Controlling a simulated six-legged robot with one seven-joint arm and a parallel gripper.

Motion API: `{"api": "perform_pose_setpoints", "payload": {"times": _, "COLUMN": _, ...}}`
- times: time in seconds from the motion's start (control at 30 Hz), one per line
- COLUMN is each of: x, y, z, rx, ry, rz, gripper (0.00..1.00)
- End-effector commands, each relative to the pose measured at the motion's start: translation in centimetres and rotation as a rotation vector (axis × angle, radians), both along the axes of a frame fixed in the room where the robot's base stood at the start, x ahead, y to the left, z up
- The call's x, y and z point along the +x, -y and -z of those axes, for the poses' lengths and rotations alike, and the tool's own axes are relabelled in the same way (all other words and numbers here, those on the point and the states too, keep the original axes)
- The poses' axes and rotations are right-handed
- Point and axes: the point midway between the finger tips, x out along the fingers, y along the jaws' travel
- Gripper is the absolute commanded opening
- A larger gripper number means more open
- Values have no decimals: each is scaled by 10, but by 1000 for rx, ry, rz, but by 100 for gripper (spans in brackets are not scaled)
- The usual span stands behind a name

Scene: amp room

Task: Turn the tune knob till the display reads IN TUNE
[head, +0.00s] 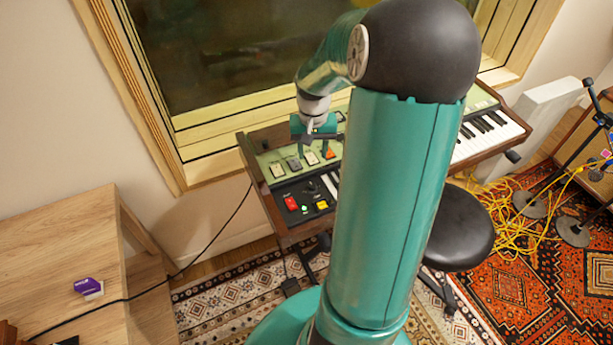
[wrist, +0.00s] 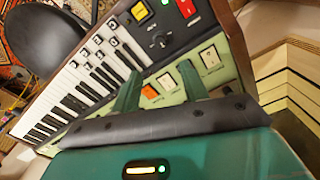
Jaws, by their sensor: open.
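A keyboard instrument (head: 487,140) with a wooden case stands under the window. Its black panel carries a small dark knob (head: 310,187), which also shows in the wrist view (wrist: 158,41); I cannot tell whether it is the tune knob. No readable tuning display shows. My gripper (head: 320,150) is above the pale green switch panel. In the wrist view my two green fingers (wrist: 160,80) are apart, with nothing held between them. An orange switch (wrist: 149,91) and a white switch (wrist: 166,82) show between them. The dark knob is beyond the fingertips, apart from them.
A red switch (head: 291,203) and a yellow button (head: 322,205) sit close to the knob. A black stool (head: 460,228) stands in front of the keys. A wooden desk (head: 75,230) is at left, and yellow cables (head: 500,215) lie on the rug at right.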

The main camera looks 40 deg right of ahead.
Motion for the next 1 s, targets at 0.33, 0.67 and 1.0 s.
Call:
{"api": "perform_pose_setpoints", "payload": {"times": 0.33, "x": 0, "y": -1, "z": 52, "rx": 5, "ry": -3, "rz": -2, "gripper": 44}}
{"api": "perform_pose_setpoints", "payload": {"times": 0.67, "x": 1, "y": -2, "z": 114, "rx": 3, "ry": 0, "rz": -5, "gripper": 44}}
{"api": "perform_pose_setpoints", "payload": {"times": 1.0, "x": 2, "y": -2, "z": 136, "rx": 0, "ry": 2, "rz": -4, "gripper": 44}}
